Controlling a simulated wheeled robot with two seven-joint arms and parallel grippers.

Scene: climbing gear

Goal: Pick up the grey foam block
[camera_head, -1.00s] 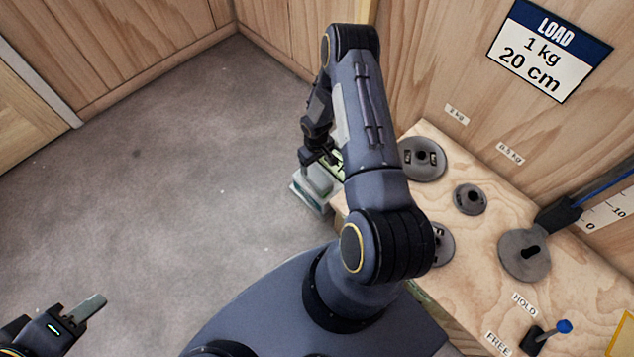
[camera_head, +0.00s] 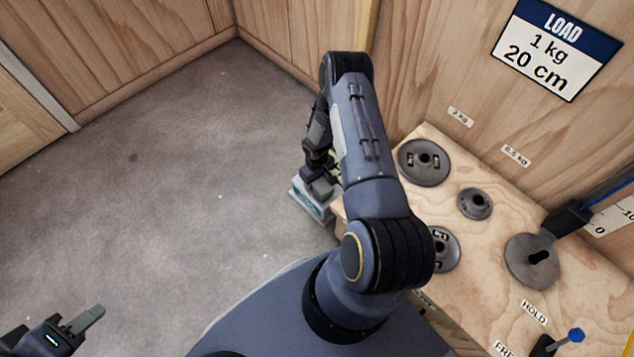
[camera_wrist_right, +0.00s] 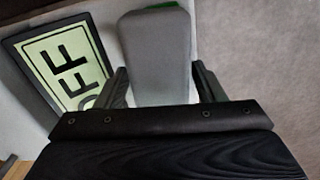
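The grey foam block (camera_wrist_right: 157,55) shows in the right wrist view, between the two fingers of my right gripper (camera_wrist_right: 163,88). The fingers are apart, one on each side of the block, with a narrow gap on the right. In the head view my right gripper (camera_head: 321,183) points down over a pale box beside the wooden bench, and my arm and gripper hide most of the block there. My left gripper (camera_head: 84,320) is at the lower left, away from the block, and its opening is unclear.
The pale box (camera_head: 312,204) stands beside the wooden bench (camera_head: 480,245), which holds several grey weight discs (camera_head: 424,162) and a blue-knobbed lever (camera_head: 575,335). A green "OFF" panel (camera_wrist_right: 62,62) is left of the block. The floor (camera_head: 170,200) at left is clear.

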